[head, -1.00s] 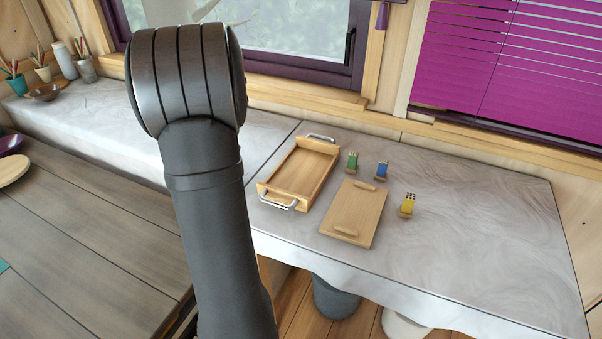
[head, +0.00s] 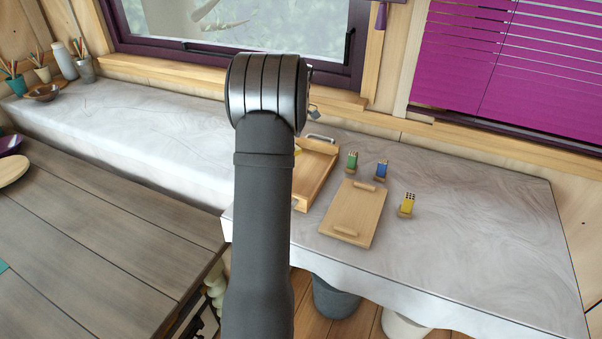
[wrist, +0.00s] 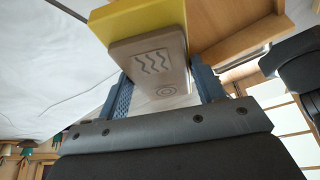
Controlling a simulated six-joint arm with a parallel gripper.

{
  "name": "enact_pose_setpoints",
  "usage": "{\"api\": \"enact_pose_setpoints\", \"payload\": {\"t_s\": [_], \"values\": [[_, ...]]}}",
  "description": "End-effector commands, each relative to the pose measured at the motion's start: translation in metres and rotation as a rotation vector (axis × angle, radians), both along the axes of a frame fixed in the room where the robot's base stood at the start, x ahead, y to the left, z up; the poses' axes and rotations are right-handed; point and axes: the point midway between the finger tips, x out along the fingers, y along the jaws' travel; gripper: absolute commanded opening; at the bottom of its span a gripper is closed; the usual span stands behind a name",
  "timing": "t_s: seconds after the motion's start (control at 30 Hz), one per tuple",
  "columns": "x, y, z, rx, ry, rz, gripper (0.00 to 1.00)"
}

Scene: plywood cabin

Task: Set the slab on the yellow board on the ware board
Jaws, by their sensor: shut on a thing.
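The slab (wrist: 150,62) is a brown-grey block with wavy lines and a spiral on its face. In the wrist view it lies between the two blue fingers of my gripper (wrist: 165,95), which is shut on it. The yellow board (wrist: 120,24) is directly against the slab's far side. In the head view my arm hides the gripper and slab; only a sliver of yellow shows beside it. A light wooden board with two raised strips, seemingly the ware board (head: 350,213), lies bare on the pale counter to the right of my arm.
A wooden tray (head: 318,172) with metal handles is partly hidden behind my arm, left of the board. Green (head: 352,161), blue (head: 382,169) and yellow (head: 407,204) small holders stand near the board. The counter's right part is clear. A window and blinds are behind.

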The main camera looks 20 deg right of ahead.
Motion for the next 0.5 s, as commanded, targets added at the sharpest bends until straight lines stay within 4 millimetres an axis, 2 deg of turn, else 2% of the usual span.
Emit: {"api": "enact_pose_setpoints", "payload": {"t_s": [0.03,0.2,0.4,0.5], "values": [[-0.003,-0.013,0.004,-0.001,-0.001,0.072,0.29],[-0.016,-0.044,0.019,-0.003,-0.001,0.299,0.29],[-0.026,-0.065,0.028,-0.001,-0.001,0.451,0.29],[-0.029,-0.068,0.027,0.001,0.000,0.479,0.29]]}}
